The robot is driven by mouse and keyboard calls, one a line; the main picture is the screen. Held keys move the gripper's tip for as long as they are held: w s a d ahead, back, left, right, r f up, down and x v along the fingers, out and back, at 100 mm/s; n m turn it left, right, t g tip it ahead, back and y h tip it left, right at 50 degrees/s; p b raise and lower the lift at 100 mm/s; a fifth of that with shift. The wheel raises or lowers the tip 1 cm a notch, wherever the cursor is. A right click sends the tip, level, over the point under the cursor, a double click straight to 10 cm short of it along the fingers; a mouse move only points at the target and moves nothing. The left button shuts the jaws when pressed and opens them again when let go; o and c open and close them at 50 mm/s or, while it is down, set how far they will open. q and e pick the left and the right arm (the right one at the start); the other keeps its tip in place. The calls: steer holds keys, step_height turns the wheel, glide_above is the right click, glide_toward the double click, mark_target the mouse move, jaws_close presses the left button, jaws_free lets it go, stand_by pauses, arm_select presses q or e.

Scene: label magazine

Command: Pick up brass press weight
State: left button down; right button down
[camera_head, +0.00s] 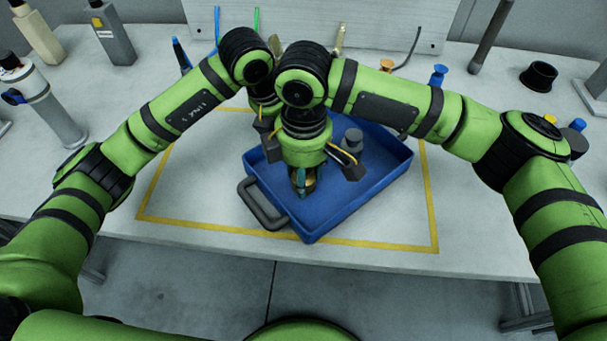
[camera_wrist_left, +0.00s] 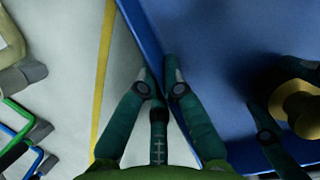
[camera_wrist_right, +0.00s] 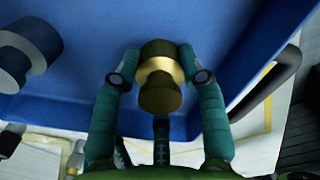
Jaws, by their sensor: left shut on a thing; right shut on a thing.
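The brass press weight (camera_wrist_right: 160,75) stands in the blue tray and sits between the fingers of my right gripper (camera_wrist_right: 162,66). That gripper is shut on it; both fingers touch its sides. In the head view, the brass weight (camera_head: 310,180) is partly hidden by my right gripper (camera_head: 304,182). My left gripper (camera_wrist_left: 161,75) is shut on the wall of the blue tray (camera_wrist_left: 135,35). In the head view my left gripper is largely hidden behind my right arm. The brass weight (camera_wrist_left: 298,102) also shows at the right of the left wrist view.
A grey weight (camera_head: 352,142) stands in the tray, right of the brass one. The tray has a dark handle (camera_head: 262,204) at its left front. A yellow outline (camera_head: 180,222) surrounds it on the table. Bottles and tools stand along the back.

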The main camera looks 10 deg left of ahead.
arm_select(q)
steer(key=shift+r, duration=0.1)
arm_select(e)
steer(key=shift+r, duration=0.1)
step_height(320, 180, up, 10)
steer(key=shift+f, duration=0.1)
stand_by(0.3)
arm_select(q)
steer(key=c, duration=1.3)
jaws_free()
steer(key=v, duration=1.2)
